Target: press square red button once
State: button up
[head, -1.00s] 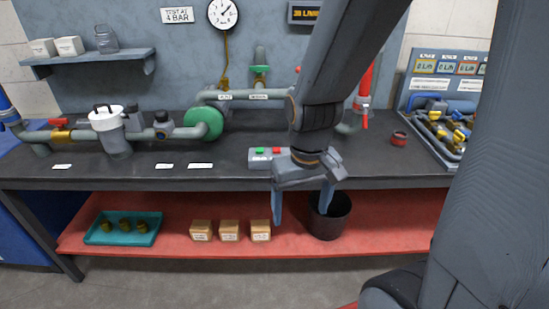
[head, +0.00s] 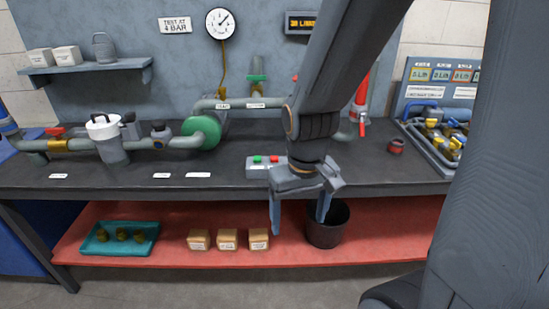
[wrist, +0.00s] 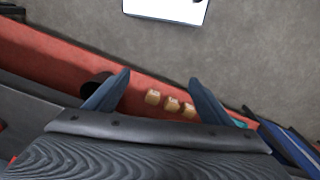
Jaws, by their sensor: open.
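The red button (head: 274,159) sits on a small grey control box (head: 259,172) on the dark bench, to the right of a green button (head: 257,159). At this size I cannot tell its exact shape. My gripper (head: 298,228) is open and empty in front of the bench's front edge. Its fingers point down, with the tips at the level of the lower shelf, below and slightly right of the box. In the wrist view, the open fingers (wrist: 155,84) show with the floor and lower shelf beyond; the button is not visible there.
Pipes with a green wheel (head: 201,132) run along the back of the bench. A red ring-like part (head: 396,146) and a parts tray (head: 438,150) stand at right. A black bin (head: 327,225), small boxes (head: 228,239) and a teal tray (head: 119,248) are on the red lower shelf.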

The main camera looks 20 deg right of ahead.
grip_shut()
dwell(1.5)
